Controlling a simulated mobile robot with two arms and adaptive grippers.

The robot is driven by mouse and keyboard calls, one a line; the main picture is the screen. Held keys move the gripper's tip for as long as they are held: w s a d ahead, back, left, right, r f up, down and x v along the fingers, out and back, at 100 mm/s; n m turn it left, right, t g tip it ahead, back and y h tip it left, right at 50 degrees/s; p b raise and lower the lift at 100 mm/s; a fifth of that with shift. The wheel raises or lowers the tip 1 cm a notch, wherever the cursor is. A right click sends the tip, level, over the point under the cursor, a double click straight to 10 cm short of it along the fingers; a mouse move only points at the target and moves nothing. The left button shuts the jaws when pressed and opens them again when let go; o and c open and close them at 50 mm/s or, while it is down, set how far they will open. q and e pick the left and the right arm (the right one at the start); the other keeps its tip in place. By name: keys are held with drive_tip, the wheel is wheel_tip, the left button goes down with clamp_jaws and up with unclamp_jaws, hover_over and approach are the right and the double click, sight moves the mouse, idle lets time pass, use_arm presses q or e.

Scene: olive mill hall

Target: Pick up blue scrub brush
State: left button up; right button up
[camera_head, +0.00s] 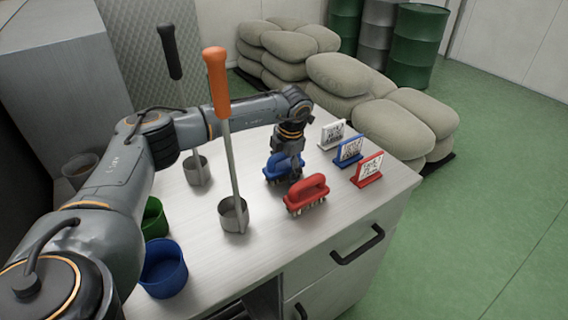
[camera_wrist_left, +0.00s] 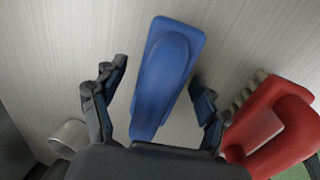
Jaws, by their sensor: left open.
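The blue scrub brush (camera_head: 276,169) stands on the white worktop, partly hidden behind my left gripper in the head view. In the left wrist view the blue brush (camera_wrist_left: 165,75) lies between the two fingers. My left gripper (camera_head: 292,165) points down over the brush. In the left wrist view the gripper (camera_wrist_left: 160,98) is open, one finger on each side of the brush, with gaps visible. My right gripper is not in view.
A red scrub brush (camera_head: 306,194) stands close to the blue one; it also shows beside the right finger (camera_wrist_left: 268,125). Ladles with orange (camera_head: 217,80) and black (camera_head: 169,50) handles stand upright nearby. White (camera_head: 332,134), blue (camera_head: 349,151) and red (camera_head: 368,170) signs stand right. Green (camera_head: 154,218) and blue (camera_head: 163,268) cups stand front left.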

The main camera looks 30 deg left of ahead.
use_arm(q)
drive_tip(key=shift+f, duration=0.1)
drive_tip(key=shift+c, duration=0.4)
drive_tip(key=c, duration=1.3)
drive_tip(key=shift+o, duration=0.2)
wheel_tip(320, 180, up, 10)
drive_tip(key=shift+r+b, duration=0.1)
drive_tip(key=shift+b, duration=0.9)
drive_tip(key=o, duration=0.6)
drive_tip(key=c, duration=0.4)
